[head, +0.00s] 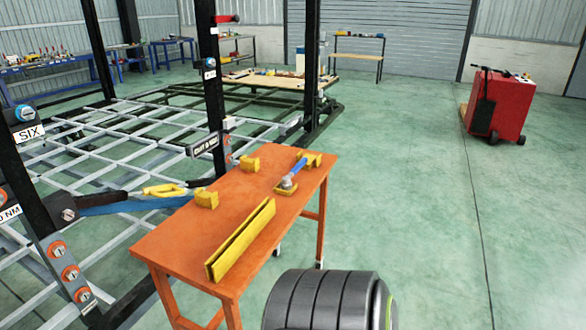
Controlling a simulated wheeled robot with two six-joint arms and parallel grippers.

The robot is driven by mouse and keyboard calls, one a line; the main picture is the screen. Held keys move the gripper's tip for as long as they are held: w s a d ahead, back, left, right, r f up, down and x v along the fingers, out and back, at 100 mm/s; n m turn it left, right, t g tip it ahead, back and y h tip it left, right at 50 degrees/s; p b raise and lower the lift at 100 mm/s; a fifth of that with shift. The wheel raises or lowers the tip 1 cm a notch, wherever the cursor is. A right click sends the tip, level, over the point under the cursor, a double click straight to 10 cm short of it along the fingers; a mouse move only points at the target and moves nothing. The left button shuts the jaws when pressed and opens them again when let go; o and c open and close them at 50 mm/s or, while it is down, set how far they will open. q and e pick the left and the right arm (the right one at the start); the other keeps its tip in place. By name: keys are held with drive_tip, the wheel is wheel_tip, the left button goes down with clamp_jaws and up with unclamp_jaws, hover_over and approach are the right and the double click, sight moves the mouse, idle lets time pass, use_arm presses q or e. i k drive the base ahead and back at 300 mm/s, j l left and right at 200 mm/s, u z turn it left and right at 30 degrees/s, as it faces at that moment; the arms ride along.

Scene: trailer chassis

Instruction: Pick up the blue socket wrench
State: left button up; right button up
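The blue socket wrench (298,167) lies on the far right part of the orange table (228,205). Its handle is blue, and its near end is grey. It seems to rest across yellow holders, one under the near end (285,191) and one at the far end (313,157). Nothing grips it. Neither of my grippers shows in the head view.
A long yellow channel (241,240) and two small yellow blocks (207,199) lie on the table. The trailer chassis frame and black posts (211,80) stand left and behind. A dark ribbed cylinder (320,300) fills the bottom edge. The floor at right is clear up to a red cart (497,103).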

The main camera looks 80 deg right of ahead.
sight(286, 184)
drive_tip(key=z, duration=2.45)
drive_tip(key=i+l+u, duration=0.2)
drive_tip(key=i, duration=0.25)
drive_tip(key=i+l+u, duration=0.2)
drive_tip(key=i, duration=0.2)
